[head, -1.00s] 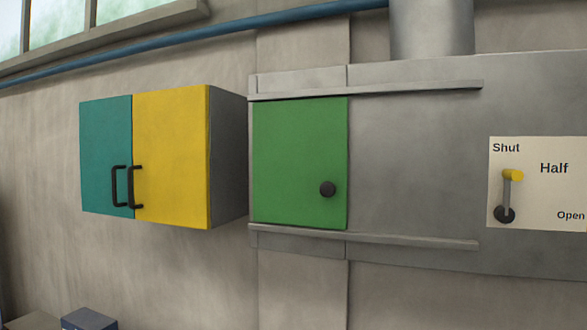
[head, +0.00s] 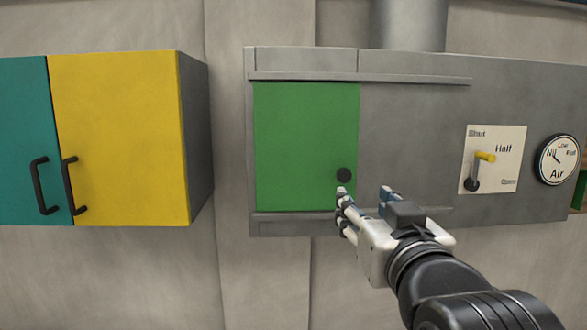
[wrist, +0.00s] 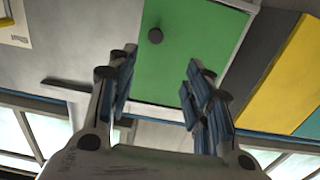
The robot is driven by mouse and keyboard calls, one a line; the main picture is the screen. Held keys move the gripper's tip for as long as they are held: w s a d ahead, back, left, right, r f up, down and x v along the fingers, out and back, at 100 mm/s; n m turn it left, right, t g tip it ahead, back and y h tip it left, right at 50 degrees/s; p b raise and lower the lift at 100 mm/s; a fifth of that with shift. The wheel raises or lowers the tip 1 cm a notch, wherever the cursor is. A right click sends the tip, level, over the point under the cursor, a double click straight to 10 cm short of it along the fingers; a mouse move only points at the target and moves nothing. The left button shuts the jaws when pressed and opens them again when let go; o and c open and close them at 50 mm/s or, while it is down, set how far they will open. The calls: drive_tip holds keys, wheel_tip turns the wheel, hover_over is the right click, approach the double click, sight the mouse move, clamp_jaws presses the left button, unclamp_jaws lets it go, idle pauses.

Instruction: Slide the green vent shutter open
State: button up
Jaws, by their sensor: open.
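The green vent shutter (head: 303,140) is a flat panel between an upper and a lower grey rail on a grey duct. It sits at the left end of the rails. Its round black knob (head: 344,175) is near its lower right corner. My gripper (head: 364,192) is open and empty, just below and to the right of the knob in the head view. In the wrist view the shutter (wrist: 195,60) lies beyond my spread fingers (wrist: 160,78), and the knob (wrist: 155,36) shows ahead of the gap between them. No contact with the knob shows.
A teal and yellow cabinet (head: 115,140) with black handles juts out at the left. Right of the shutter the duct face (head: 415,120) is bare between the rails. Further right are a lever plate (head: 505,140) with a yellow-tipped lever and a round Air gauge (head: 557,160).

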sight(345, 177)
drive_tip(key=w, duration=0.5)
drive_tip(key=w+p, duration=0.1)
drive_tip(key=w, duration=0.5)
drive_tip(key=w+d, duration=0.1)
drive_tip(key=w, duration=0.5)
drive_tip(key=shift+w, duration=0.2)
drive_tip(key=shift+c, duration=0.4)
clamp_jaws()
